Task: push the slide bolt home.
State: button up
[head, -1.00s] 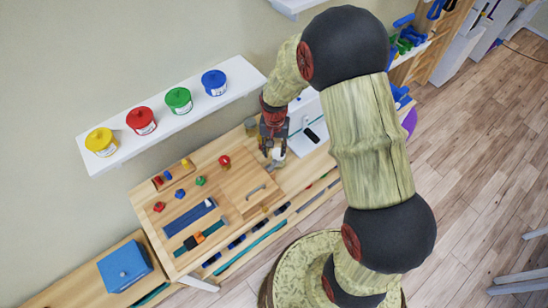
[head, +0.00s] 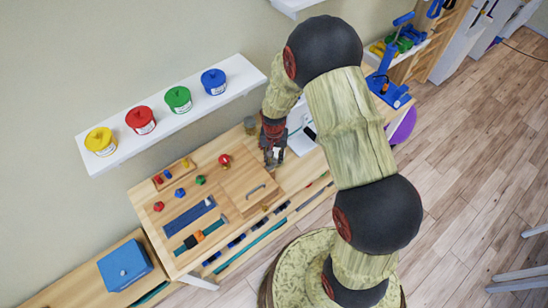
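A wooden activity board (head: 238,180) lies on the bench below the shelf. It bears a small square panel with a metal handle (head: 256,192). I cannot pick out the slide bolt for sure; it is too small to tell or hidden by my gripper. My gripper (head: 273,160) points down at the board's upper right edge, above and beyond the panel. Its fingers are small and dark here, so I cannot tell whether they are open or touch anything.
The board also carries coloured knobs (head: 180,193), a blue strip (head: 189,216) and a dark strap with an orange buckle (head: 191,241). A white shelf with several coloured tubs (head: 178,98) hangs behind. A blue box (head: 125,266) stands lower left, a blue clamp-like device (head: 388,85) upper right.

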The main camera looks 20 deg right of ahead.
grip_shut()
dwell(0.6)
